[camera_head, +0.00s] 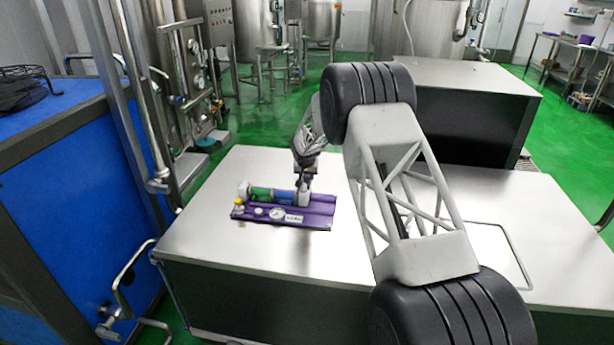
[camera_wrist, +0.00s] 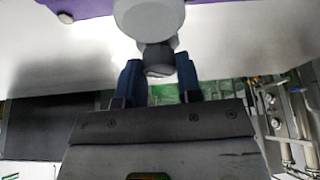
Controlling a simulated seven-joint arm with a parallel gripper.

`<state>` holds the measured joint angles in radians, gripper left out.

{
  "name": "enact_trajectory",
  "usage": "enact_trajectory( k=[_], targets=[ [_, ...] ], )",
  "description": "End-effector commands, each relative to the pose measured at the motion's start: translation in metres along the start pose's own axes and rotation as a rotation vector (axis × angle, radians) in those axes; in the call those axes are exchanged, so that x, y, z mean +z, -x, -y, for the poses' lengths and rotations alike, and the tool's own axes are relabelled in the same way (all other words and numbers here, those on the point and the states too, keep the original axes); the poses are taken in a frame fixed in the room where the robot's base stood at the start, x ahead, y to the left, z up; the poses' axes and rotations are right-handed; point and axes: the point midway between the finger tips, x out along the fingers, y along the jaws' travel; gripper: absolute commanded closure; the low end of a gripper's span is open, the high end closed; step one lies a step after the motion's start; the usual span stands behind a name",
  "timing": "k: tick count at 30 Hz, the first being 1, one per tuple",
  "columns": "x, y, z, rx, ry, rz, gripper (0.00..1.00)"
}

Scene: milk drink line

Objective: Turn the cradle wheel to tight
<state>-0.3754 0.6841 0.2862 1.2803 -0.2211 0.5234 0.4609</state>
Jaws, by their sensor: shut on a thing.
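A purple base plate (camera_head: 318,212) lies on the steel table and bears a green and blue cylinder (camera_head: 272,195) lying flat, with a round gauge and a yellow knob near it. My gripper (camera_head: 306,180) points down at the right end of the cylinder, above a pale grey upright part (camera_head: 304,196). In the wrist view, my gripper's blue fingers (camera_wrist: 159,76) are shut on a dark grey knob (camera_wrist: 158,56), which I take for the cradle wheel. A lighter grey round part (camera_wrist: 150,18) adjoins it. The wheel's markings cannot be read, so its setting is unclear.
The steel table (camera_head: 215,245) is bare around the plate. My own arm hides part of the table's right side. A blue cabinet (camera_head: 75,190) stands at left, with pipes (camera_head: 130,80) close to the table's left edge. Another steel-topped bench (camera_head: 465,80) stands behind.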

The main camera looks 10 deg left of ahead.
Motion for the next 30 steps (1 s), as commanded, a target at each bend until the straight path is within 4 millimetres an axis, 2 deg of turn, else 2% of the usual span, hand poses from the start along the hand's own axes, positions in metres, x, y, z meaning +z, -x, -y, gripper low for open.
enact_trajectory(
  k=[30],
  targets=[
    [-0.0013, -0.0002, 0.0031, 0.284, -0.688, -0.001, 0.91]
  ],
)
